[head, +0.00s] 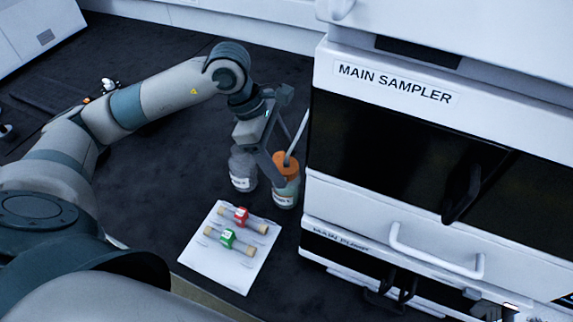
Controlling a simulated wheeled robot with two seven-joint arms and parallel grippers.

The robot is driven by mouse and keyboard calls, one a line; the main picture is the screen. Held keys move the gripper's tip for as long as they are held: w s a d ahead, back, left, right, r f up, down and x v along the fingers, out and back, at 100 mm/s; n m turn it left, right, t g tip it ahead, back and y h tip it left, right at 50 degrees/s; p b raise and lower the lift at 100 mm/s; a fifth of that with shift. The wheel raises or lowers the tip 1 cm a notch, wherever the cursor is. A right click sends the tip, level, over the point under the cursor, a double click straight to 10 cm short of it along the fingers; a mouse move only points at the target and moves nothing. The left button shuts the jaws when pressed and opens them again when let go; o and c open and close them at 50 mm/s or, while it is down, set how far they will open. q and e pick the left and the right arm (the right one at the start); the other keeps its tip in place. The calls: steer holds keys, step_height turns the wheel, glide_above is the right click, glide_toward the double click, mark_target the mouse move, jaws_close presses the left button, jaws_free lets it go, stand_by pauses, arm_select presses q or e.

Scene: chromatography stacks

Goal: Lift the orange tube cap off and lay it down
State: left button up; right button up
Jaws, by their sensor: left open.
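The orange tube cap (286,161) sits on a clear bottle (285,192) with a white label, close beside the sampler. A thin pale tube (298,136) rises from the cap towards the upper right. My left gripper (277,156) is open, with its fingers angled down at the cap. One finger is on the cap's left side; I cannot tell whether it touches. The other finger is hard to make out. My right gripper is not in view.
A white mat (219,278) holds a red-marked column (241,217) and a green-marked column (228,239). The white sampler stack (394,84) blocks the right. Dark bench (180,170) is clear left of the bottles.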

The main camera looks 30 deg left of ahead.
mark_target(282, 164)
arm_select(q)
steer(key=c, duration=1.2)
steer(key=shift+r, duration=0.15)
steer(key=shift+r, duration=0.6)
step_height(282, 164, up, 7)
steer(key=shift+b, duration=0.7)
steer(key=shift+r, duration=0.75)
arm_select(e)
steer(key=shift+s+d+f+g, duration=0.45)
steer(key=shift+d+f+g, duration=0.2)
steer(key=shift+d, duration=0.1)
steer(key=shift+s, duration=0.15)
